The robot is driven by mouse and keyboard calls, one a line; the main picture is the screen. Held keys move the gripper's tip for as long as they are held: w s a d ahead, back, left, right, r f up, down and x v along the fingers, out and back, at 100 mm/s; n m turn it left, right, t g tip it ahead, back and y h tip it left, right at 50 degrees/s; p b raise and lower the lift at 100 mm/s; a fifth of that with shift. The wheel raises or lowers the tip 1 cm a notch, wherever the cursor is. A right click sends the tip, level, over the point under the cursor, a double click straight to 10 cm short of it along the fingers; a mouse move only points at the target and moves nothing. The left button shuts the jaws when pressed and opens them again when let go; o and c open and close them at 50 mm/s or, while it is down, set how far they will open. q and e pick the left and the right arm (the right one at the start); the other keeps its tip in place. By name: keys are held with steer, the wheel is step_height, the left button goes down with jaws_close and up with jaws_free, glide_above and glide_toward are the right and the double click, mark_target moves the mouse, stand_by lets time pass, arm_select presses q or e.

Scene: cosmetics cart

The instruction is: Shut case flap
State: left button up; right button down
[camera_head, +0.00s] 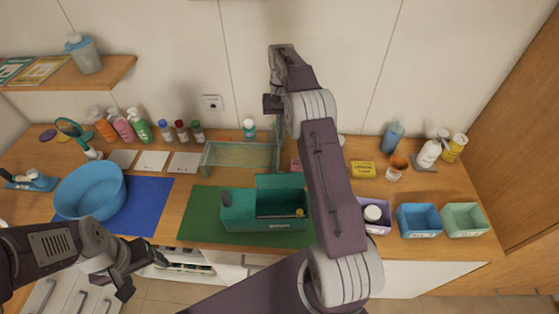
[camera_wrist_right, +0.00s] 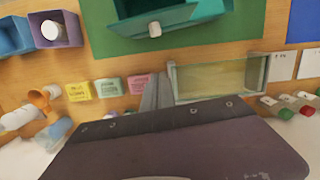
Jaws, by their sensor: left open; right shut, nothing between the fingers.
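A teal case (camera_head: 235,222) sits on the green mat; its right part is open to a dark inside, with a teal panel (camera_head: 280,181) upright behind it. The teal case also shows at the top of the right wrist view (camera_wrist_right: 130,27). My left gripper (camera_head: 144,272) is open and empty, off the counter's front edge.
A blue bowl (camera_head: 90,192) is on the blue mat at left. Several bottles stand along the wall. Purple, blue (camera_head: 418,220) and green bins (camera_head: 464,220) line the right front. A yellow box (camera_head: 362,170) is behind them. My right arm crosses the middle, hiding some counter.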

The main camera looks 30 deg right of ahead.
mark_target(281, 178)
arm_select(q)
steer(key=r+p, duration=0.4)
steer(key=shift+w+a+r+p, duration=0.1)
steer(key=shift+a+r+p, duration=0.15)
steer(key=shift+a+p, duration=0.15)
arm_select(e)
steer(key=s+a+f, duration=0.3)
steer(key=s+f, duration=0.1)
steer(key=f, duration=0.6)
steer(key=shift+s+a, duration=0.15)
steer(key=shift+s, duration=0.15)
arm_select(q)
steer(key=shift+f, duration=0.1)
arm_select(e)
steer(key=shift+w, duration=0.1)
